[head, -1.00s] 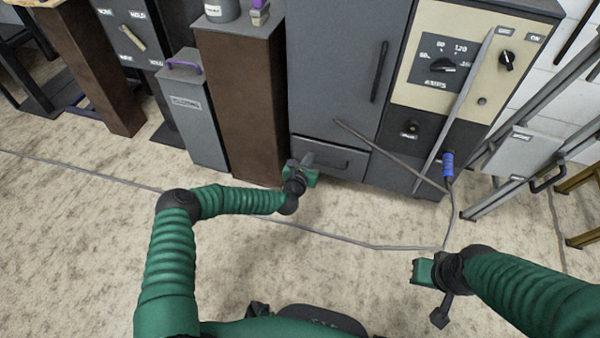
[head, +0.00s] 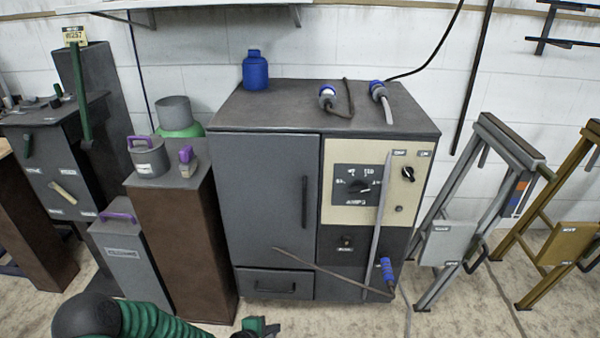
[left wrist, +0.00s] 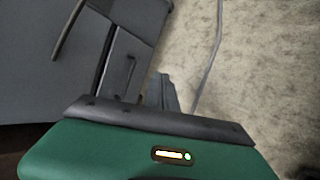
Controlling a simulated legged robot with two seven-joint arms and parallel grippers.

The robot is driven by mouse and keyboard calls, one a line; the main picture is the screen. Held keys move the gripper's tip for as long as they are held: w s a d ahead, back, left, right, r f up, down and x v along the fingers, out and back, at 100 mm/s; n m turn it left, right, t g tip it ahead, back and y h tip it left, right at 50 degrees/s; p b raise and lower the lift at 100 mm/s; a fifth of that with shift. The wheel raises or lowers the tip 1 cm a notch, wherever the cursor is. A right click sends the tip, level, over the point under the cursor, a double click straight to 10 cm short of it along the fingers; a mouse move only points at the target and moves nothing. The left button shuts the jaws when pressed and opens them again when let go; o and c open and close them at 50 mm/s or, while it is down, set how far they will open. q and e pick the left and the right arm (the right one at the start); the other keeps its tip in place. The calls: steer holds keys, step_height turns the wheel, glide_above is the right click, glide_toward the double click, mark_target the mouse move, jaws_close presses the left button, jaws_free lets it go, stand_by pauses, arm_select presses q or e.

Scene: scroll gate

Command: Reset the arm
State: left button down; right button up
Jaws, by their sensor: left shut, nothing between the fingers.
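My left arm, green and ribbed, comes in at the bottom left of the head view. My left gripper (head: 262,326) shows only in part at the bottom edge, low in front of the grey cabinet (head: 262,190). In the left wrist view my left gripper (left wrist: 162,92) has its fingers together with nothing between them, and the cabinet's front and the speckled floor lie beyond. The gripper touches nothing that I can see. My right arm and right gripper are outside both views now.
The cabinet has a dial panel (head: 362,185) and a blue-ended cable (head: 386,270) at its front. A brown pedestal (head: 185,250) and a grey box (head: 120,255) stand left. Grey (head: 450,215) and yellow (head: 560,235) stands are right. The front floor is open.

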arm_select(q)
steer(key=s+a+r+m+g+y+p, duration=0.1)
steer(key=s+a+r+m+g+y, duration=0.1)
steer(key=s+a+r+m, duration=0.35)
steer(key=s+a+r+m+g+y+p, duration=0.1)
steer(key=s+a+r+m+g, duration=0.1)
steer(key=s+r+m, duration=0.55)
steer(key=s+a+r+m+g+y+p, duration=0.1)
steer(key=s+a+r+m+g+y, duration=0.1)
steer(key=s+a+r+m, duration=0.45)
step_height(320, 180, up, 38)
steer(key=s+d+n+p, duration=0.2)
steer(key=p, duration=3.5)
steer(key=shift+d+f+p, duration=0.2)
steer(key=shift+d+p, duration=0.1)
steer(key=shift+d, duration=0.1)
